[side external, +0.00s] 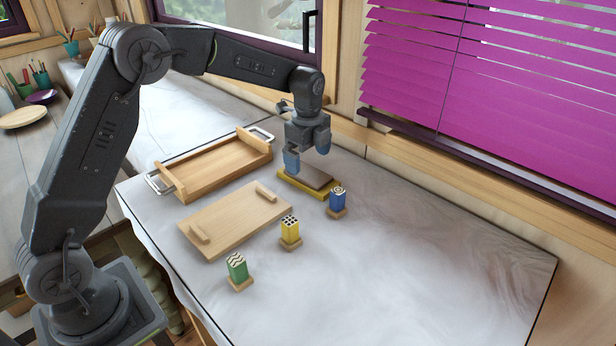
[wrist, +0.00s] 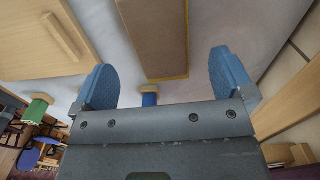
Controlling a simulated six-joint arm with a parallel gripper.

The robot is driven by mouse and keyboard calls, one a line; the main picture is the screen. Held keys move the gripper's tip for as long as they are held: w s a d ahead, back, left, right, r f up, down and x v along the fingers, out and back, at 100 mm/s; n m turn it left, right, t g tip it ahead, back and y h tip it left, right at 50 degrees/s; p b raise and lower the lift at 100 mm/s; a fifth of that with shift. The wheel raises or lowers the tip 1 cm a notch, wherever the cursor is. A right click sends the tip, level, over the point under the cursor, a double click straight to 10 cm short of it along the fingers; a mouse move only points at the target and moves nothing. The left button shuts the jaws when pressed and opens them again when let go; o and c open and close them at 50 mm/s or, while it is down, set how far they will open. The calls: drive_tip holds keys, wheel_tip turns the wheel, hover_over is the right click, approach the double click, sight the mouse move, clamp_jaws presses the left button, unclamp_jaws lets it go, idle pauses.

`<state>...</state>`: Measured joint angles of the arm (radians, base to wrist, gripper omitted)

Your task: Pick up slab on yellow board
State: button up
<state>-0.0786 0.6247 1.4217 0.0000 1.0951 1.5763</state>
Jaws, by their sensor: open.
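The slab (side external: 311,176) is a flat brown rectangle lying on the yellow board (side external: 293,182), near the window side of the table. The slab also shows in the wrist view (wrist: 152,38), with a thin yellow edge of the board (wrist: 187,45) along its side and end. My gripper (side external: 306,160) is above the slab's far-left part, with its blue fingers apart. In the wrist view my gripper (wrist: 165,65) is open and empty, one finger on each side of the slab in the picture. Whether the fingers are level with the slab cannot be told.
A blue stamp block (side external: 337,201) stands close to the yellow board. A yellow block (side external: 290,230) and a green block (side external: 237,268) stand nearer the front. A wooden lid with two handles (side external: 225,225) and a wooden tray (side external: 215,168) lie to the left. The table's right side is clear.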

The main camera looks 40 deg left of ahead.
sight(308, 173)
drive_tip(key=shift+f, duration=2.7)
drive_tip(key=shift+c, duration=0.4)
drive_tip(key=c, duration=1)
drive_tip(key=shift+c, duration=0.3)
drive_tip(key=shift+r, duration=0.2)
